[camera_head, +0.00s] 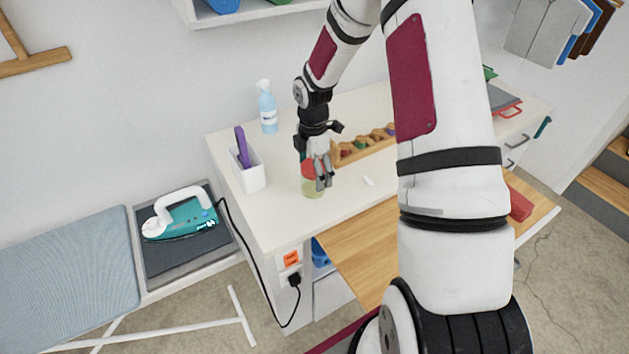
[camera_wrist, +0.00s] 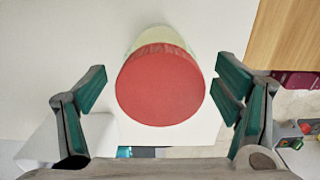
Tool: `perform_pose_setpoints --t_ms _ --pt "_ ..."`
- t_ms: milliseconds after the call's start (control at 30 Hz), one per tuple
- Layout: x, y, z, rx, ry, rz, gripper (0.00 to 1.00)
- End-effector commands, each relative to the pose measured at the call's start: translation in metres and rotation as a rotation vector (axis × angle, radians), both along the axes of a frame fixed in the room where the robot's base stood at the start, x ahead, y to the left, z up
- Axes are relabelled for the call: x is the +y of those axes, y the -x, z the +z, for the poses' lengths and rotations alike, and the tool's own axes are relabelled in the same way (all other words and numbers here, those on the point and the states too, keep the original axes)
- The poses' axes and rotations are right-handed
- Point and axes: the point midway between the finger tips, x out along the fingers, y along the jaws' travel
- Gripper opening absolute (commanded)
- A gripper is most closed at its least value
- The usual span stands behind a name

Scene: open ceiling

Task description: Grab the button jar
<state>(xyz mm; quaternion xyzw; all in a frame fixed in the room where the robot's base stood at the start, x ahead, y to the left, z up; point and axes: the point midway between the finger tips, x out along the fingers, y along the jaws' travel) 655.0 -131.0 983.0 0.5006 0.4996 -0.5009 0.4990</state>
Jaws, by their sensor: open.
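The button jar (camera_head: 312,187) stands upright on the white table, a pale greenish jar with a red lid. In the wrist view its round red lid (camera_wrist: 160,86) faces the camera, and a strip of the pale body shows above it. My gripper (camera_head: 322,176) is right at the jar in the head view and covers part of its lid. In the wrist view the fingers of my gripper (camera_wrist: 163,92) are spread wide to the left and right of the lid, with a gap on each side. What the jar contains cannot be made out.
A white holder (camera_head: 250,174) with a purple item stands left of the jar. A spray bottle (camera_head: 267,110) is at the back. A wooden rack (camera_head: 362,147) of colored items lies behind to the right. A small white piece (camera_head: 368,181) lies right of the jar.

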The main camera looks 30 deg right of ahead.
Motion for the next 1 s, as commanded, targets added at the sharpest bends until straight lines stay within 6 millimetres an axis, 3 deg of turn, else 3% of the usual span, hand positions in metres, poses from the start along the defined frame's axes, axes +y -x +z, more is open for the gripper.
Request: perform_pose_setpoints --t_ms 200,467,733,1000 --pt "0.000 0.000 -0.021 0.000 0.000 0.002 0.83" --pt "0.000 0.000 -0.023 -0.002 0.001 0.001 0.83" --pt "0.000 0.000 -0.023 -0.001 0.000 0.001 0.24" --pt "0.000 0.000 -0.023 -0.001 0.000 0.000 0.24"
